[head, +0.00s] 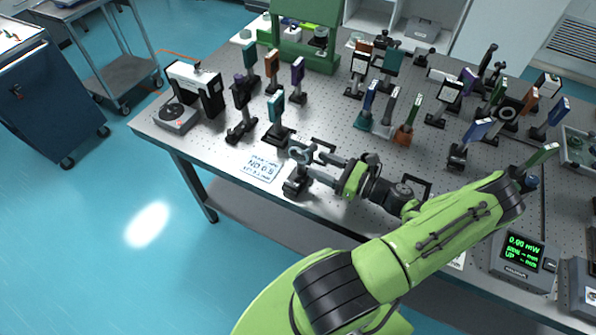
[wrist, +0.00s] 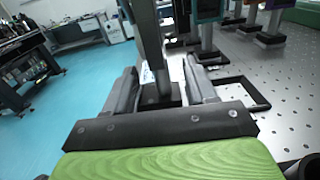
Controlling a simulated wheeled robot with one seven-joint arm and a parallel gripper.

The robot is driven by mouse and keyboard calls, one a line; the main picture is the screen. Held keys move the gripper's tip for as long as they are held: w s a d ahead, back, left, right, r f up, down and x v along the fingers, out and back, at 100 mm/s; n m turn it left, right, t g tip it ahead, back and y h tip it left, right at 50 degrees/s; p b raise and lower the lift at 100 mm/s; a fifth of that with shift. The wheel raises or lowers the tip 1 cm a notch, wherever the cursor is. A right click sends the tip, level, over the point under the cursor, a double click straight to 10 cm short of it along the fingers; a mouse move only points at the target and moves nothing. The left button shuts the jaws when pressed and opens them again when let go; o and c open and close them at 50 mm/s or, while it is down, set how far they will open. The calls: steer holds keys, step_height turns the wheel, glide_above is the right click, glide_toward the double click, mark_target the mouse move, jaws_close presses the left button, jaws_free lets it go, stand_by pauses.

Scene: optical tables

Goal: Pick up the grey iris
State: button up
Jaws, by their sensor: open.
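The grey iris (head: 299,154) is a ring-shaped mount on a post with a dark base, upright near the front edge of the optical table (head: 232,150). In the wrist view its grey post (wrist: 151,45) rises between my two fingers, and its ring is out of the picture above. My gripper (head: 318,167) is open and level beside the post, reaching in from the right in the head view. In the wrist view, the fingers of my gripper (wrist: 160,72) lie on either side of the post, with gaps visible. I cannot tell whether either finger touches it.
A paper sign (head: 255,166) lies left of the iris. A teal plate on a post (head: 277,106) stands just behind it, with several more mounted optics farther back and right. A power meter (head: 523,255) sits at the right front. Blue floor is open to the left.

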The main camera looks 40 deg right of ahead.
mark_target(295, 155)
steer(key=x, duration=0.8)
steer(key=shift+w+a+f, duration=0.1)
steer(key=shift+w+a, duration=0.1)
steer(key=shift+a, duration=0.05)
steer(key=shift+s, duration=0.1)
jaws_close()
stand_by(0.9)
